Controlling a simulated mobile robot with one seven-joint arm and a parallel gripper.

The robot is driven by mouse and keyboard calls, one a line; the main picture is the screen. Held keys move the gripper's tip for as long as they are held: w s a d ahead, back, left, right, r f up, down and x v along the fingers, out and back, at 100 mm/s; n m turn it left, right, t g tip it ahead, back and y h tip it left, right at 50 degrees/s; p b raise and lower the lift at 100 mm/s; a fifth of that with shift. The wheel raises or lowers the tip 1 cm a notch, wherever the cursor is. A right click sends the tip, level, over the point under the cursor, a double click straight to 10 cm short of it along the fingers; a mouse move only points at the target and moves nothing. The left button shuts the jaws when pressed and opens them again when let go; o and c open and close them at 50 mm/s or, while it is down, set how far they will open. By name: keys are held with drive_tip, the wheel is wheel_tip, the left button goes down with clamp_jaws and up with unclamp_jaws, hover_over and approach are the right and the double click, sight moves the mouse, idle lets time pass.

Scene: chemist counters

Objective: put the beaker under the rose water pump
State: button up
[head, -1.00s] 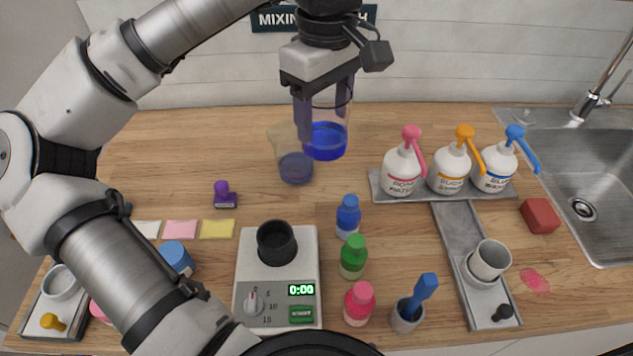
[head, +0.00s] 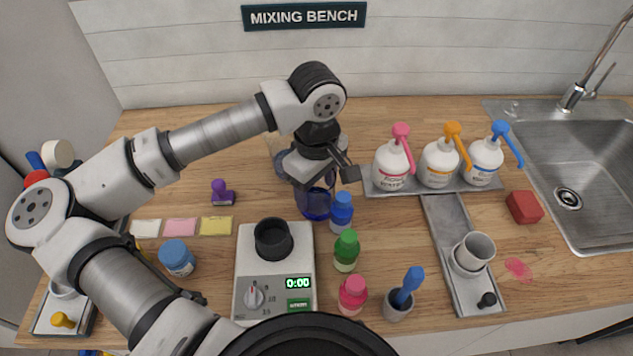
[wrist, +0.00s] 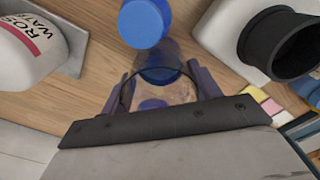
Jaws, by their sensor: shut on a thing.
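A clear beaker (head: 314,205) with blue liquid is between the fingers of my gripper (head: 314,184), which is shut on it. It also shows in the wrist view (wrist: 160,66). It is low over the counter, just left of a blue-capped bottle; I cannot tell whether it touches the wood. The rose water pump (head: 393,165), a white bottle with a pink head and spout, stands to the right on a grey tray (head: 375,188). Its label shows in the wrist view (wrist: 30,40). A second beaker (head: 281,160) stands behind my gripper, partly hidden.
Blue (head: 341,213), green (head: 346,250) and pink (head: 352,295) bottles stand in a row in front. Orange (head: 440,163) and blue (head: 486,160) pumps share the tray. A scale (head: 245,310) bears a black cup. Wood between the blue bottle and tray is clear.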

drive_tip(key=shift+f+b, duration=0.25)
drive_tip(key=shift+b, duration=0.1)
drive_tip(key=o, duration=1.1)
drive_tip(key=shift+r, duration=0.1)
